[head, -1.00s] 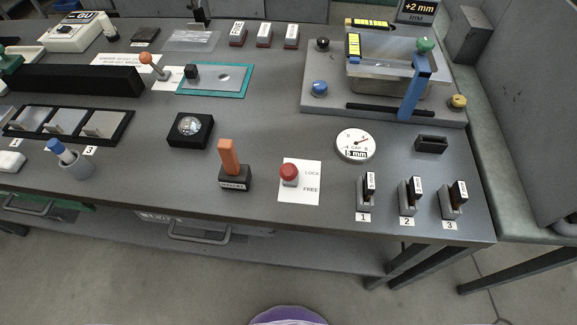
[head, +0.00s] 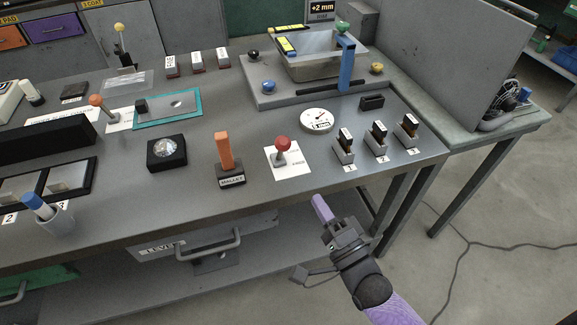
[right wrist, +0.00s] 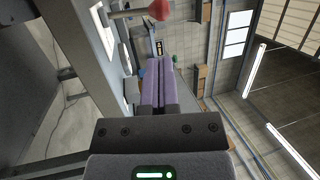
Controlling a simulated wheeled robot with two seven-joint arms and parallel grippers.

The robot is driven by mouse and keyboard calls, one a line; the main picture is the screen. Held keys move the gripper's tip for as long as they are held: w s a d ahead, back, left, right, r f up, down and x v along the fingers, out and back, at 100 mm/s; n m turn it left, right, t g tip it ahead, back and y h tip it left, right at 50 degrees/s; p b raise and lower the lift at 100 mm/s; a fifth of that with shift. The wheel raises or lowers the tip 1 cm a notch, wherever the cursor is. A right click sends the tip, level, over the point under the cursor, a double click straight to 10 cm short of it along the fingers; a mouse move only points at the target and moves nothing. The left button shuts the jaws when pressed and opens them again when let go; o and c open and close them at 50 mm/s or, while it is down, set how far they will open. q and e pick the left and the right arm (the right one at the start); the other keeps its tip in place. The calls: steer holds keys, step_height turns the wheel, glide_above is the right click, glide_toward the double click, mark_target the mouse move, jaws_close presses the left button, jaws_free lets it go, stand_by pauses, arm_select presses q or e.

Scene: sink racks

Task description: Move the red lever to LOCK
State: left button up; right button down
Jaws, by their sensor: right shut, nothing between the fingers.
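The red lever (head: 283,143) has a round red knob on a short grey stem and stands on a white card (head: 288,172) near the bench's front edge. The card's lettering is too small to read clearly now. The red knob also shows at the top of the right wrist view (right wrist: 159,10). My right gripper (head: 318,203) has purple fingers, shut and empty. It is just in front of the bench edge, below and right of the lever, apart from it. The purple fingers show in the right wrist view (right wrist: 158,88). My left gripper is not in view.
A mallet stand with an orange handle (head: 224,152) is left of the lever. A metal tray (head: 322,62) on a grey plate is behind. Open floor lies in front.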

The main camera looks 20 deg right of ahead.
mark_target(286, 150)
steer(key=b+x, duration=0.1)
steer(key=x, duration=0.9)
steer(key=shift+f, duration=0.1)
steer(key=shift+w+a, duration=0.15)
steer(key=shift+w, duration=0.2)
